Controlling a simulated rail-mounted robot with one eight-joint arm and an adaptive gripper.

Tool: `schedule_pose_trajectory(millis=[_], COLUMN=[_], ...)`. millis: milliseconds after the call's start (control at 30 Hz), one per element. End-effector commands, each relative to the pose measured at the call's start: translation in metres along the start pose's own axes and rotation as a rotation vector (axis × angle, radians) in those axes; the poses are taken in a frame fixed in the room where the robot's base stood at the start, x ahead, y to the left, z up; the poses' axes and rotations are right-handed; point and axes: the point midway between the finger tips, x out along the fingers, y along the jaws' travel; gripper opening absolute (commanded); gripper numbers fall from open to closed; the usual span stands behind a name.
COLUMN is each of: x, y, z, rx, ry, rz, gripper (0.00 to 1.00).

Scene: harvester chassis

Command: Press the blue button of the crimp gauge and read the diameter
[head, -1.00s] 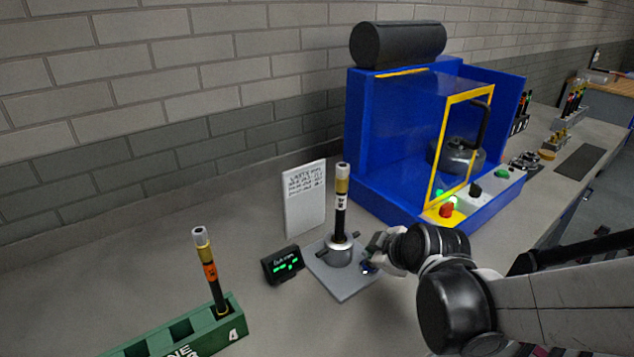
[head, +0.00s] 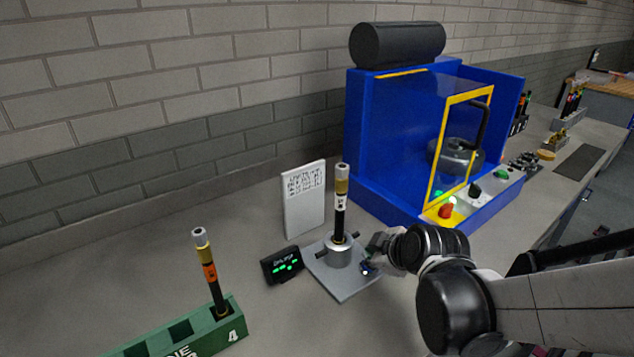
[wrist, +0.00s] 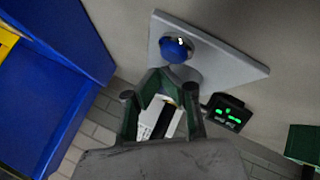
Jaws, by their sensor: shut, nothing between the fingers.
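The crimp gauge (head: 347,284) is a grey plate with a round holder, and a black hose (head: 340,215) with a gold-and-silver end stands upright in it. Its blue button (wrist: 176,50) is a dome at the plate's near corner in the wrist view; in the head view my gripper mostly hides it. The small black display (head: 282,265) left of the plate shows green marks too small to read; it also shows in the wrist view (wrist: 228,113). My gripper (wrist: 168,80) is shut and empty, its tips close beside the button. I cannot tell whether they touch it.
A white card (head: 303,200) stands behind the gauge. The blue crimping machine (head: 395,150) with a yellow-framed guard is at the back right. A green rack (head: 190,335) holding another hose (head: 208,272) is at the front left.

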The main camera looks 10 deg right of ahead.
Motion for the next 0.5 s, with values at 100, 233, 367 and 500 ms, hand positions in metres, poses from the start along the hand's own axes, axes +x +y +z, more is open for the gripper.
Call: schedule_pose_trajectory(millis=[100,233,367,500], x=[0.0000,0.0003,0.0029,0.0062], y=[0.0000,-0.0002,-0.0021,-0.0045], z=[0.0000,0.0002,0.0021,0.0045], rx=[0.000,0.000,0.000,0.000], ry=[0.000,0.000,0.000,0.000], rz=[0.000,0.000,0.000,0.000], gripper=[0.00,0.00,0.00,0.00])
